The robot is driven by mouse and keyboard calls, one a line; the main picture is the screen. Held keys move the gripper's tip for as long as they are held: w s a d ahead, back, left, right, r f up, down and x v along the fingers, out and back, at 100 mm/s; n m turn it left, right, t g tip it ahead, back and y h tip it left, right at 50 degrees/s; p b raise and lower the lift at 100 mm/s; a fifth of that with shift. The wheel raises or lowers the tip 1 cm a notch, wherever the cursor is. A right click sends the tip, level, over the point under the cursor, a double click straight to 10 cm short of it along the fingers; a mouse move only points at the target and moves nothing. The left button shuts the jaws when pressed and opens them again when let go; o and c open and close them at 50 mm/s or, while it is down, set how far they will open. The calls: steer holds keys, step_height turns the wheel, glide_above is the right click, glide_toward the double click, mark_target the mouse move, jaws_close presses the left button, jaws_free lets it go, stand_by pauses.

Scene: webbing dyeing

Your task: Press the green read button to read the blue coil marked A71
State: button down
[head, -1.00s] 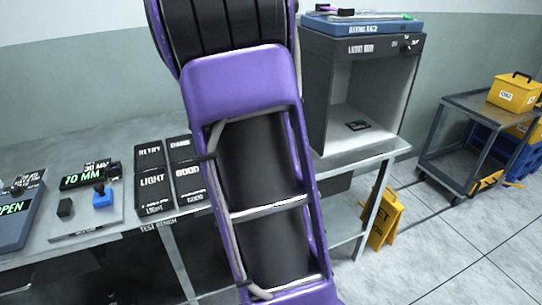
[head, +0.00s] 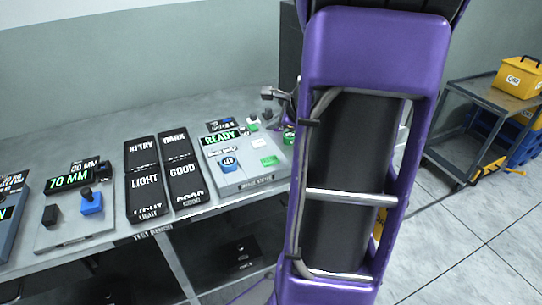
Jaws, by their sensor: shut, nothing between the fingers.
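The grey reader unit (head: 235,185) stands on the bench left of my purple arm, its green display (head: 221,139) showing READY. A blue coil (head: 229,164) sits on its top; its white marking is too small to read surely. A green patch (head: 269,160) lies at the unit's right, and another green part (head: 289,136) is at its back right, partly covered by my arm. I cannot tell which is the read button. My gripper's fingertips are not visible; my arm covers the area to the right of the unit.
Black label plates (head: 147,180) lie left of the unit. Further left is a grey board with a black block and a blue part (head: 91,203), beside a 70 MM display (head: 69,180). A cart (head: 474,120) with a yellow box (head: 519,78) stands at the right.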

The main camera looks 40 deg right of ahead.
mark_target(274, 161)
stand_by(0.4)
step_height(274, 161, down, 9)
steer(key=b, duration=0.8)
steer(key=shift+r, duration=0.1)
stand_by(1.6)
steer(key=shift+f+b, duration=0.4)
steer(key=shift+f, duration=0.45)
stand_by(0.6)
steer(key=shift+r, duration=0.1)
steer(key=shift+r+p, duration=0.7)
steer(key=shift+r, duration=0.1)
